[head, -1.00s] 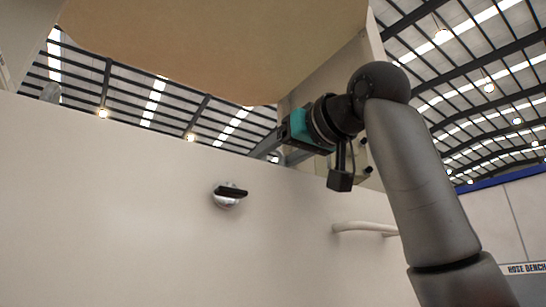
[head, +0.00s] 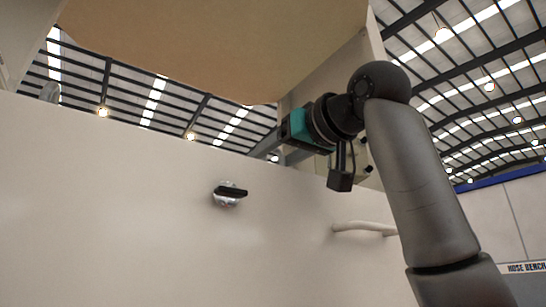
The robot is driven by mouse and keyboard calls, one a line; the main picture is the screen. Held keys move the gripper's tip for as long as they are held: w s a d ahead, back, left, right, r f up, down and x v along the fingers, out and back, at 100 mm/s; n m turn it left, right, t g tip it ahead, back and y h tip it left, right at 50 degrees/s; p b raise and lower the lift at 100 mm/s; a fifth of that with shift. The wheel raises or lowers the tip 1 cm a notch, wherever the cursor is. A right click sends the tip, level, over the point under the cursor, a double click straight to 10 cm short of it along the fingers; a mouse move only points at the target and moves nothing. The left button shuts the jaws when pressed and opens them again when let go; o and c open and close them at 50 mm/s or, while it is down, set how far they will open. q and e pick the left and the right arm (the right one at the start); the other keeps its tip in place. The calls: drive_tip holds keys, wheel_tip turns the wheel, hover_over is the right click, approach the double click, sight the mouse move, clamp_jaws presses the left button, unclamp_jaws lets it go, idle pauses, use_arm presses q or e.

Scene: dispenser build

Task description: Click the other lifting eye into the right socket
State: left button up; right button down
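My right arm comes in from the right, and its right gripper (head: 272,151) points left and away, just above the top edge of a white panel. Its teal and black body shows, with part of a grey finger. The fingertips are partly hidden at the panel's edge, so I cannot tell whether they are open or shut, or whether they hold anything. I cannot make out a lifting eye or the right socket. My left gripper is not in view.
The white panel (head: 110,200) fills the lower picture. A silver round fitting with a black bar (head: 230,193) and a pale curved handle (head: 362,227) are on its face. A tan board (head: 215,45) hangs overhead. A blue-topped partition (head: 510,210) stands at right.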

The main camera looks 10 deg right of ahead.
drive_tip(key=shift+f, duration=0.35)
idle(0.5)
drive_tip(key=shift+c, duration=0.2)
unclamp_jaws()
drive_tip(key=shift+o, duration=0.2)
drive_tip(key=shift+s+d+b, duration=0.1)
drive_tip(key=shift+s+b, duration=0.05)
drive_tip(key=shift+b, duration=0.15)
drive_tip(key=shift+b+v, duration=1.05)
drive_tip(key=shift+v, duration=1.8)
